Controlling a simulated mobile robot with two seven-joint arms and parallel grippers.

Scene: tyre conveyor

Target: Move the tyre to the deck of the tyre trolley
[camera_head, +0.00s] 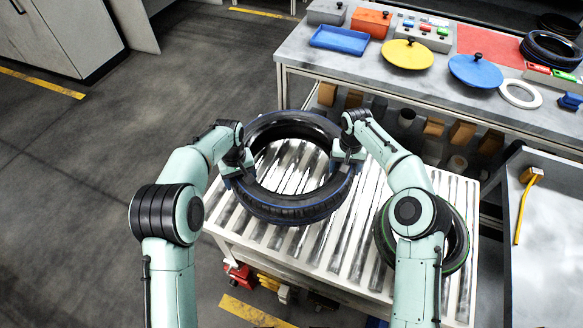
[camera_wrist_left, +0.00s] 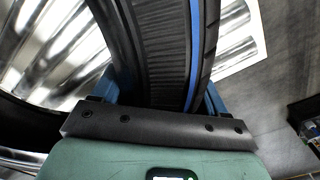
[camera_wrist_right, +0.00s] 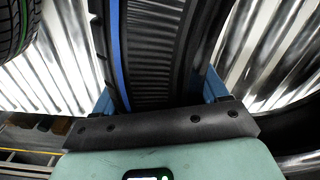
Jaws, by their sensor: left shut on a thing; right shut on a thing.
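My right gripper (camera_head: 347,161) is shut on the right wall, seen likewise in the right wrist view (camera_wrist_right: 150,55). I cannot make out the tyre trolley for sure in any view.
A green-striped tyre (camera_head: 459,245) lies on the conveyor's right end, partly behind my right arm. A workbench (camera_head: 345,62) with lids, boxes and tyres stands at the back. A grey-topped surface (camera_head: 555,225) with a yellow-handled tool is at right. The floor (camera_head: 90,200) at left is clear.

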